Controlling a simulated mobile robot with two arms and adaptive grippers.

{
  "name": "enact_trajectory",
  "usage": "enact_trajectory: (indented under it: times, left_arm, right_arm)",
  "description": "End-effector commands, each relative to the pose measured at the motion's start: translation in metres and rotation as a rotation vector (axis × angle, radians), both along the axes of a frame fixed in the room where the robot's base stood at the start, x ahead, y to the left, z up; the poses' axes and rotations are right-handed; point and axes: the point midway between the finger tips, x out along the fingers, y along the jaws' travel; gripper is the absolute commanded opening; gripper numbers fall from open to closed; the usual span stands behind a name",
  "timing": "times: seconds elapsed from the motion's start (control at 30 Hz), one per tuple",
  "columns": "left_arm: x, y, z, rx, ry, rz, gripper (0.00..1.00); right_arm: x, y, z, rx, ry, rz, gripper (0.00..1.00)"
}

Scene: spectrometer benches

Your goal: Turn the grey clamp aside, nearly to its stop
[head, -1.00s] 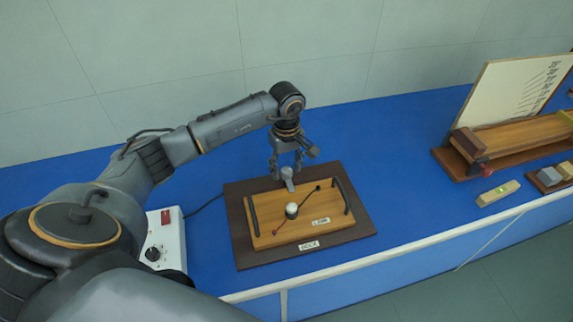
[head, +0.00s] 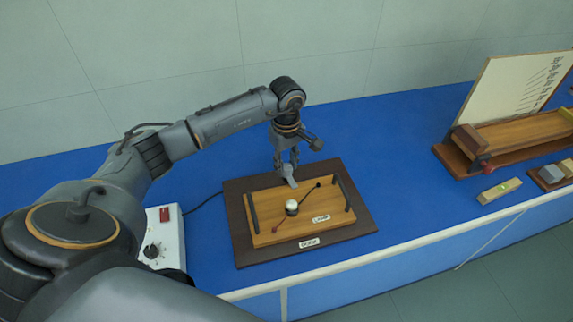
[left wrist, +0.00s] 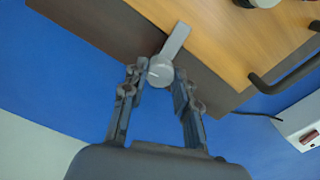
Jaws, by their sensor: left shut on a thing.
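The grey clamp (left wrist: 175,42) has a round hub and a flat arm. In the left wrist view its arm reaches from the hub over the edge of the wooden board (left wrist: 225,55). In the head view the clamp (head: 291,182) sits at the back edge of that board (head: 268,203). My left gripper (left wrist: 161,82) points down at the clamp, its fingers on either side of the hub, shut on it. The left gripper also shows in the head view (head: 286,168), above the clamp. My right gripper is in neither current view.
The board has two dark handles, a white-topped knob (head: 292,206) and a dark rod, and lies on a dark dock base (head: 235,225). A white control box (head: 163,240) stands left. A wooden stand (head: 500,140) and a level (head: 499,191) are at right, with clear blue bench between.

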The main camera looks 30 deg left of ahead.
Motion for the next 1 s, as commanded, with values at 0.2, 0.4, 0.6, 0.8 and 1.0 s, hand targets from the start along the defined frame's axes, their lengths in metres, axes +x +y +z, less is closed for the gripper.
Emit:
enact_trajectory:
  times: [0.2,0.4,0.6,0.8,1.0]
  left_arm:
    - [0.000,0.000,-0.003,0.001,-0.001,0.183,0.00]
    - [0.000,0.000,-0.002,0.000,-0.001,0.374,0.00]
    - [0.000,0.000,-0.002,0.000,-0.001,0.563,0.00]
    - [0.000,0.000,-0.002,0.000,-0.001,0.754,0.00]
    - [0.000,0.000,-0.001,0.000,-0.002,0.942,0.00]
  right_arm:
    - [0.000,0.000,-0.016,-0.001,0.000,0.001,0.00]
    - [0.000,-0.002,-0.027,-0.002,0.000,0.001,0.00]
    - [0.000,-0.003,-0.036,-0.004,-0.001,0.002,0.00]
    - [0.000,-0.003,-0.044,-0.004,-0.001,0.002,0.00]
    - [0.000,-0.003,-0.051,-0.004,-0.001,0.002,0.00]
